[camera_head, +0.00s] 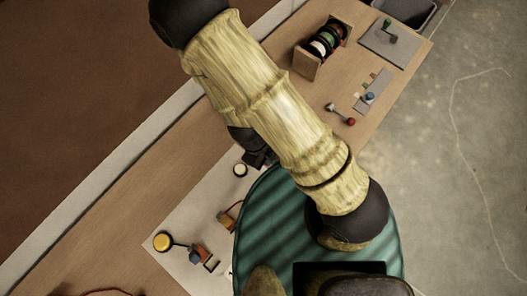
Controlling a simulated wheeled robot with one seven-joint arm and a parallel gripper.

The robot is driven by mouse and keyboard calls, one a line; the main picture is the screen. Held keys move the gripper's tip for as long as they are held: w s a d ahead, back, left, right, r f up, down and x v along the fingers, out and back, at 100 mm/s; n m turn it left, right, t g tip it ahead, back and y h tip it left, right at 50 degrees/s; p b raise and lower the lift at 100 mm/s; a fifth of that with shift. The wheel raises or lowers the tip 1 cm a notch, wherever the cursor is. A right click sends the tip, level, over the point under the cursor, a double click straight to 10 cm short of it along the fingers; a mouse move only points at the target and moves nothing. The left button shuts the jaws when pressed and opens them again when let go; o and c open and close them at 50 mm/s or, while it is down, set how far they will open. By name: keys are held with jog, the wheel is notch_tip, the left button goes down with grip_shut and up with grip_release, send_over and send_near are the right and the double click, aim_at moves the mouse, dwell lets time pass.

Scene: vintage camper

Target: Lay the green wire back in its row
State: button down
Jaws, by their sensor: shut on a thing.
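My arm crosses the middle of the view, and my gripper (254,148) shows only as a dark part at the arm's left edge, above the workbench. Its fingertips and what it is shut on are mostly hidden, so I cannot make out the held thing. A wooden rack (305,66) at the top holds a row of round spools, with black, white, green and red showing. A green spool of wire (317,46) appears in that row. I cannot tell whether any place in the row is empty.
A grey plate (378,47) with a small green item stands right of the rack. A grey strip (371,100) with a blue knob and a red-ended tool (349,121) lie nearer. A white sheet (177,210) with a yellow-topped part (162,242) lies at lower left.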

jog(key=w+d+f+m+g+y+b, duration=0.1)
jog(key=w+d+f+m+y+b, duration=0.1)
jog(key=w+d+f+m, duration=0.2)
jog(key=w+d+f+m+g+y+b, duration=0.1)
jog(key=w+d+f+m+y+b, duration=0.2)
jog(key=d+m, duration=0.7)
notch_tip(320, 180, down, 3)
jog(key=w+m, duration=0.2)
jog(key=m, duration=0.3)
jog(key=shift+w+d+m, duration=0.2)
jog(key=shift+d+m, duration=0.1)
jog(key=shift+d, duration=0.1)
jog(key=shift+r, duration=0.1)
jog(key=shift+f+b, duration=2.4)
jog(key=shift+f, duration=0.5)
jog(key=shift+f+b, duration=0.4)
jog(key=shift+f, duration=0.3)
jog(key=c, duration=1.3)
grip_release()
jog(key=shift+r, duration=0.1)
